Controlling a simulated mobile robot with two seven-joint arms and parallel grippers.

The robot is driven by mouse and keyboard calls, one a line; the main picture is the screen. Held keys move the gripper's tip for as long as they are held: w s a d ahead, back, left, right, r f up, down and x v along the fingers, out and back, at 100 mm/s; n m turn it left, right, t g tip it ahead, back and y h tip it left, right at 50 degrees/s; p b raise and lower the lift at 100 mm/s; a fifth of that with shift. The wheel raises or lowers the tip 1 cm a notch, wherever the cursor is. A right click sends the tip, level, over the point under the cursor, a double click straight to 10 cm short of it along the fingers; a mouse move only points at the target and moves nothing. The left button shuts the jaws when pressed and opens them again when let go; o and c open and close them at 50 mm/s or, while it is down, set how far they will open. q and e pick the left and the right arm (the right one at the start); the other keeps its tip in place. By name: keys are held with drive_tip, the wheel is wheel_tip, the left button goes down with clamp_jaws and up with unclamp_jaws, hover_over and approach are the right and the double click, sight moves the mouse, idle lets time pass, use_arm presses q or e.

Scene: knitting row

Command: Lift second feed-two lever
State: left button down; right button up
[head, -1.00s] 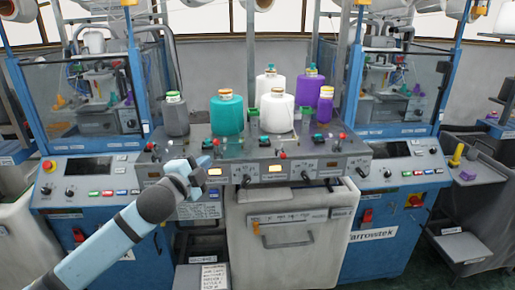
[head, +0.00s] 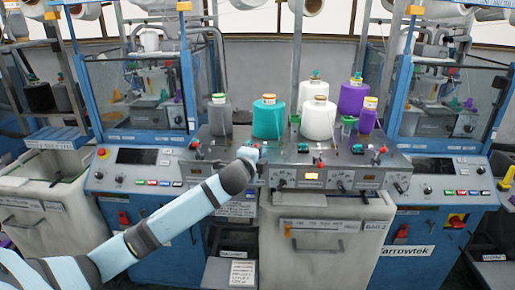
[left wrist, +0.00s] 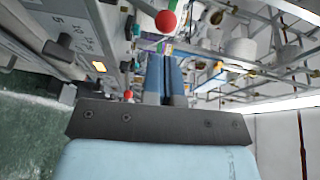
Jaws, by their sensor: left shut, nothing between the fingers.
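The control shelf (head: 290,150) between the two blue machines carries several small levers with red or teal knobs. Red-knobbed levers show at its left end (head: 195,144), near its middle (head: 319,162) and at its right (head: 381,151). I cannot tell which is the second feed-two lever. My left gripper (head: 250,153) is at the shelf's front edge, left of the middle, and the hand hides part of the panel there. In the left wrist view its fingers (left wrist: 166,75) are shut and empty. A red knob (left wrist: 165,21) lies beyond the fingertips, and another (left wrist: 128,95) is beside the fingers. My right gripper is out of view.
Teal (head: 270,118), white (head: 318,119), purple (head: 353,97) and grey (head: 219,115) yarn cones stand on the shelf behind the levers. A white bin (head: 318,240) sits below the shelf. Blue control consoles (head: 140,170) flank it.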

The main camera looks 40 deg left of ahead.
use_arm(q)
drive_tip(key=shift+w+a, duration=0.5)
drive_tip(key=shift+a, duration=0.3)
drive_tip(key=shift+w+a+r+p, duration=0.45)
drive_tip(key=shift+w+r+p, duration=0.25)
drive_tip(key=shift+p, duration=0.4)
drive_tip(key=shift+s, duration=0.1)
